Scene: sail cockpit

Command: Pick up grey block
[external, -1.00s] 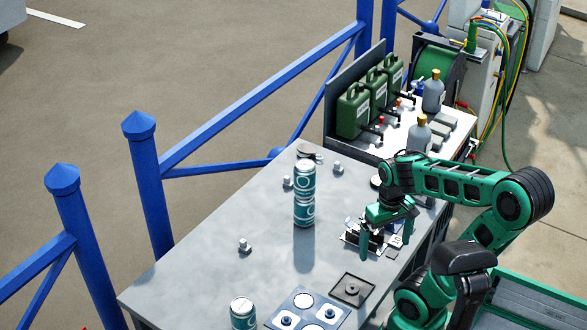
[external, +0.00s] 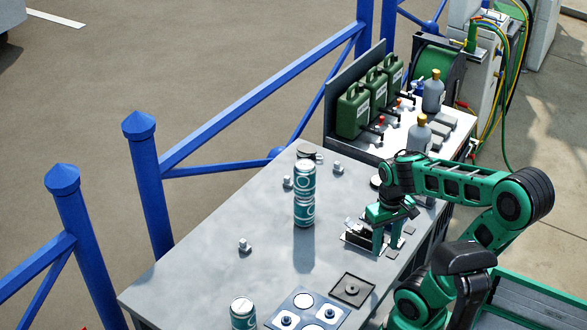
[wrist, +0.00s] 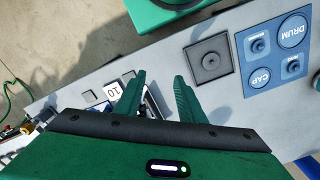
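My gripper (external: 387,238) points down over the right edge of the grey workbench (external: 215,245), beside a small black and silver fixture (external: 358,236). In the wrist view my gripper (wrist: 158,82) has its two green fingers apart, with bare bench between the tips. Part of a dark and white item (wrist: 150,104) shows between the fingers near the palm. Small flat grey squares lie near the gripper, one by the bench edge (external: 392,253) and one farther back (external: 408,230). I cannot tell which piece is the grey block; it may be partly hidden by the fingers.
A white tile marked 10 (wrist: 113,91) lies left of the fingers in the wrist view. A square grey plate (external: 352,289) and a blue labelled panel (external: 305,311) lie nearer. Stacked teal cans (external: 304,193) stand at mid-bench. Grey bottles (external: 419,134) stand behind.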

